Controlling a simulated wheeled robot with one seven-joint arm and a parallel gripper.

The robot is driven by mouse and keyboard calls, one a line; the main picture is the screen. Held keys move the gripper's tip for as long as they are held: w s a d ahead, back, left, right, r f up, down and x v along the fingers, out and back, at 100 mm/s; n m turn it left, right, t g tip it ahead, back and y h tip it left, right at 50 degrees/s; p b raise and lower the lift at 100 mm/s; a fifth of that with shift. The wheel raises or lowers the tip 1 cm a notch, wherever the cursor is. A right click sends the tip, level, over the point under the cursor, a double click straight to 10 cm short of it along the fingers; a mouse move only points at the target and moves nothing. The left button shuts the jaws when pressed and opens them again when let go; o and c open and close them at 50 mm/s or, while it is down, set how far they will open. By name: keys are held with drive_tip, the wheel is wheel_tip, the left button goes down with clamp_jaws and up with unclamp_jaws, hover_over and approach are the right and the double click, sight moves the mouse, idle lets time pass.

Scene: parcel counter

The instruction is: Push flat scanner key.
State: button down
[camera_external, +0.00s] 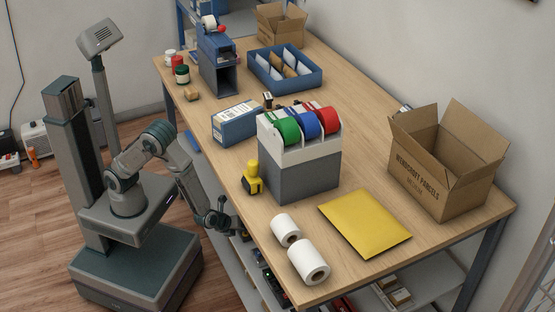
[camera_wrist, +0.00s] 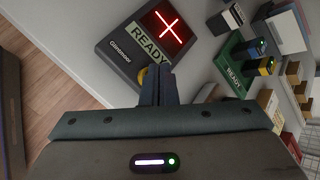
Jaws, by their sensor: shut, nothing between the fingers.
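A dark flat scanner (camera_wrist: 146,38) with a glowing red X lies on a grey surface at the top of the wrist view. A pale READY label (camera_wrist: 149,46) runs across it. A yellow round key (camera_wrist: 142,76) shows at its near edge, partly hidden behind my gripper's fingers. My gripper (camera_wrist: 159,72) is shut and empty, with its fingertips overlapping the key in the picture; I cannot tell whether they touch it. In the external view my gripper (camera_external: 229,227) is low beside the counter's left edge, near the lower shelf. The scanner cannot be made out clearly there.
A green holder (camera_wrist: 243,65) with handheld devices and several small boxes (camera_wrist: 294,73) are to the right in the wrist view. The wooden counter (camera_external: 375,185) stands above the lower shelf (camera_external: 225,250). Paper rolls (camera_external: 308,261) lie near its edge.

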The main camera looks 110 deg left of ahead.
wheel_tip(320, 180, up, 6)
drive_tip(key=p, duration=0.3)
drive_tip(key=shift+p, duration=0.4)
